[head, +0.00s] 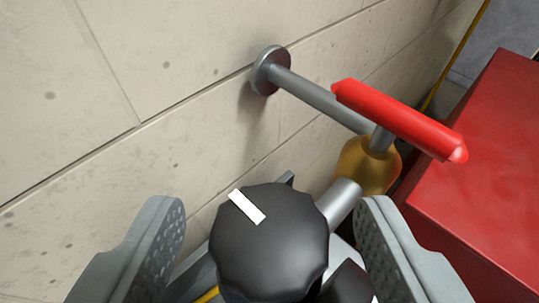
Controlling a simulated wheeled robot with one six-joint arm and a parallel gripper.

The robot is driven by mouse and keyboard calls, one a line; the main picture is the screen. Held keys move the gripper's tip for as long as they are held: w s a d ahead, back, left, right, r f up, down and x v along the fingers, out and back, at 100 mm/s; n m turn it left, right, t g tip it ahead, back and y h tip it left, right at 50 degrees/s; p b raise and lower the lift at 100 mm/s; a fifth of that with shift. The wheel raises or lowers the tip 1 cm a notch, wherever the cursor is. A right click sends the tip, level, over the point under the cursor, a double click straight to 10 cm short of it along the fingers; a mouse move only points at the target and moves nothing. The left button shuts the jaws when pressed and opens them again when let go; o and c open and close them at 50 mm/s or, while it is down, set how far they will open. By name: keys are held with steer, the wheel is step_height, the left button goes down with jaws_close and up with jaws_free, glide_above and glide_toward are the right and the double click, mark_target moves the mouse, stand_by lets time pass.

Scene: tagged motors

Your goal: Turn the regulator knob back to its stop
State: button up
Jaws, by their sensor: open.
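The regulator knob (270,250) is black and lobed, with a white pointer mark on its face that slants toward the upper left. It is at the bottom middle of the head view. My gripper (270,220) is open, with one grey finger on each side of the knob. A gap shows between each fingertip and the knob. The lower part of the knob's mounting is partly hidden.
A grey pipe (315,97) leaves a round flange on the pale block wall (150,70) and meets a brass valve body (367,165) with a red handle (400,120). A red box-like surface (490,170) stands close on the right.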

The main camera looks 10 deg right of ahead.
steer(key=shift+x, duration=0.95)
steer(key=c, duration=1)
